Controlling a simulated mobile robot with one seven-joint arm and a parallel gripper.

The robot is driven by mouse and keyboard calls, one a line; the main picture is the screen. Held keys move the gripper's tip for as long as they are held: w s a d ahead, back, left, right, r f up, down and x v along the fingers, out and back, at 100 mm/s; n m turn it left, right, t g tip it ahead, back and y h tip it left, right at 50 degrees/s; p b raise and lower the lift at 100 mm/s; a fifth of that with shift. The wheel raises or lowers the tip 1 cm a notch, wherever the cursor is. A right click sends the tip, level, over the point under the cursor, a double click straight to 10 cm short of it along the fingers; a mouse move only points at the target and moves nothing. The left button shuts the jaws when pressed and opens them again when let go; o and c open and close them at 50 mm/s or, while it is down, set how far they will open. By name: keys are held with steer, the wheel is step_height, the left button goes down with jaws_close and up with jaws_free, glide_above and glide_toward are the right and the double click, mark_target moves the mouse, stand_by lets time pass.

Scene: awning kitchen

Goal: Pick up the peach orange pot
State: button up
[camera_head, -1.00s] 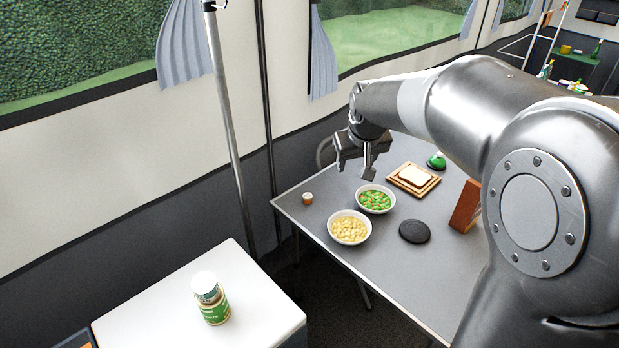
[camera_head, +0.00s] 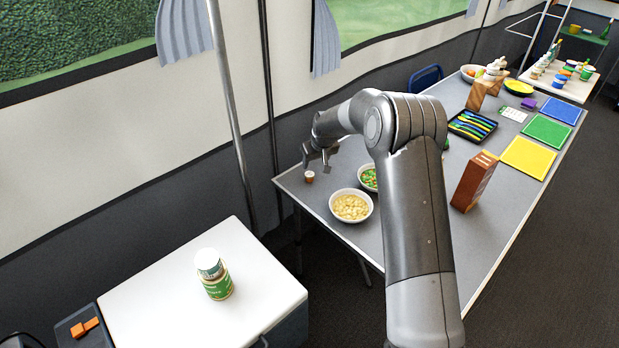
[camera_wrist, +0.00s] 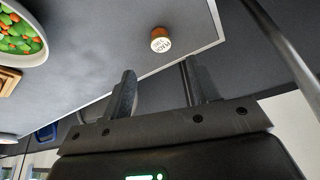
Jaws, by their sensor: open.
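The peach orange pot (camera_head: 309,176) is a small orange-brown pot with a white top. It stands upright near the far left corner of the grey table (camera_head: 300,189). In the wrist view the pot (camera_wrist: 160,41) shows its white lid with dark lettering, near the table edge and just beyond the fingertips. My gripper (camera_head: 318,158) is above the table close to the pot, not touching it. In the wrist view my gripper (camera_wrist: 158,77) has its two fingers spread with nothing between them.
A bowl of pale cubes (camera_head: 351,206) and a bowl of green and orange vegetables (camera_head: 369,178) stand right of the pot. A brown box (camera_head: 474,181) stands farther right. A white table (camera_head: 180,300) holds a green-labelled jar (camera_head: 214,274). A pole (camera_head: 231,110) rises left of the grey table.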

mark_target(310, 175)
steer(key=x, duration=1.1)
steer(key=c, duration=1)
